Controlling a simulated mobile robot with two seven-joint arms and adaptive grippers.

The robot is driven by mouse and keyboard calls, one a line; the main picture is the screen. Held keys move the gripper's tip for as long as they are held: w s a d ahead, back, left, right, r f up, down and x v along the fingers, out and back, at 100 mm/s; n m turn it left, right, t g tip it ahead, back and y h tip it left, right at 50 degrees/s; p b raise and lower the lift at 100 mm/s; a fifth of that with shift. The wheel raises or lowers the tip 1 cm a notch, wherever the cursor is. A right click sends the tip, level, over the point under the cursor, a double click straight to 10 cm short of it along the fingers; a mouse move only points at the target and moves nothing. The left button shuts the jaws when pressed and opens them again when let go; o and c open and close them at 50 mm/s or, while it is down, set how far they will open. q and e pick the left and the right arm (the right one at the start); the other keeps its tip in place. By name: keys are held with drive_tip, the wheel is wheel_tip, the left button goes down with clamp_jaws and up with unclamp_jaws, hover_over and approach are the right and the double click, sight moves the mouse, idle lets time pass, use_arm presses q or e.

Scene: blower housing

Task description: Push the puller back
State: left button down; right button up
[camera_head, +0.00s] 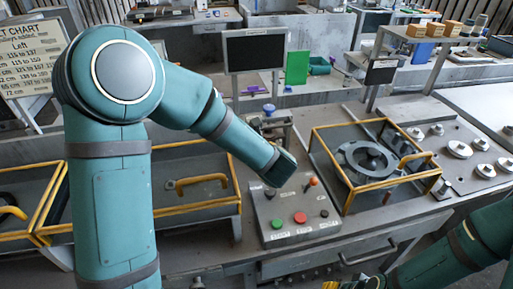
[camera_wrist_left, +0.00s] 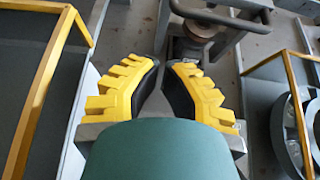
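A grey metal fixture with a blue knob (camera_head: 268,108), which looks like the puller, stands behind the button box (camera_head: 295,210). My left arm reaches over the bench towards it, and its gripper is hidden behind the wrist in the head view. In the left wrist view my left gripper (camera_wrist_left: 162,64) has its yellow-and-black fingertips almost together, with nothing seen between them. A grey metal bracket (camera_wrist_left: 222,18) with a round post lies just beyond the tips; contact cannot be told. My right gripper (camera_head: 368,284) is low at the bottom edge, partly cut off.
A yellow-framed bin (camera_head: 345,196) with a round grey housing (camera_head: 366,160) stands to the right. More yellow-edged bins (camera_head: 180,212) stand left. A dark monitor (camera_head: 255,50) is behind the fixture. Knobs line the panel (camera_head: 459,149) at the far right.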

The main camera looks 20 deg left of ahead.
use_arm(q)
drive_tip(key=r+x, duration=0.1)
drive_tip(key=x, duration=0.9)
drive_tip(key=shift+w+a, duration=0.45)
drive_tip(key=shift+w, duration=0.2)
drive_tip(key=shift+r, duration=0.1)
drive_tip(key=w+a+b, duration=0.1)
drive_tip(key=w+a, duration=0.6)
drive_tip(key=w, duration=0.4)
drive_tip(key=shift+a+r, duration=0.2)
drive_tip(key=shift+a, duration=0.05)
